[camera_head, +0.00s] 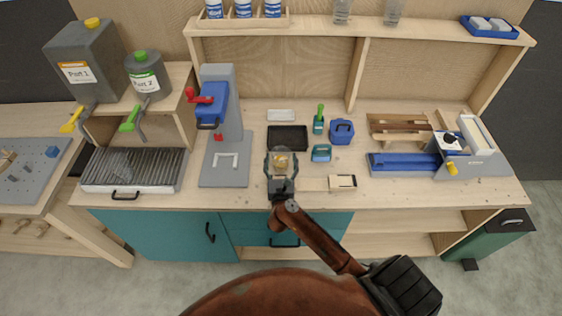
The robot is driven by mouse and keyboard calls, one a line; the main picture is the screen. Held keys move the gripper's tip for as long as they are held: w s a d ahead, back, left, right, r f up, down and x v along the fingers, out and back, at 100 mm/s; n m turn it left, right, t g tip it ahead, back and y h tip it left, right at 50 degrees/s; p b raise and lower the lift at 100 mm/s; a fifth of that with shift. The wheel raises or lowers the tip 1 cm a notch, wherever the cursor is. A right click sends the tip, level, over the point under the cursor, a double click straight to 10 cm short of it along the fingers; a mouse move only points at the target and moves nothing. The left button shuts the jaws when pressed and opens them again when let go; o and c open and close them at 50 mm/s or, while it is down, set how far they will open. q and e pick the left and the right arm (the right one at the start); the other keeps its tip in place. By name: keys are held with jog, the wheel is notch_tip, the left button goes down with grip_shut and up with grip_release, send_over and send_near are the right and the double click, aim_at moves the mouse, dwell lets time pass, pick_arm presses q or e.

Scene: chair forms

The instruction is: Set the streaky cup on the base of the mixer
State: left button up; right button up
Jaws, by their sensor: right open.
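The mixer (212,105) is a grey upright stand with a blue head and red handles. Its flat grey base (223,180) lies on the bench and bears a white U-shaped bracket; no cup stands on it. My right gripper (281,157) is open over the bench, just right of the mixer base. A small cup with an amber tint (281,161) shows between its fingers, partly hidden by them. It looks like the streaky cup, but its streaks are too small to make out. My left gripper is not in view.
A black tray (288,138) lies just behind my gripper. A blue box (341,131), green-handled tool (319,120) and small brush (344,182) are to the right. A grated tray (120,182) stands left of the mixer, below two dispensers (88,62).

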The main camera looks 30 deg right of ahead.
jog(key=shift+w+d, duration=0.3)
jog(key=shift+w, duration=0.2)
jog(key=shift+c, duration=0.6)
jog(key=c, duration=0.8)
jog(key=shift+c, duration=0.2)
jog(key=shift+r, duration=0.2)
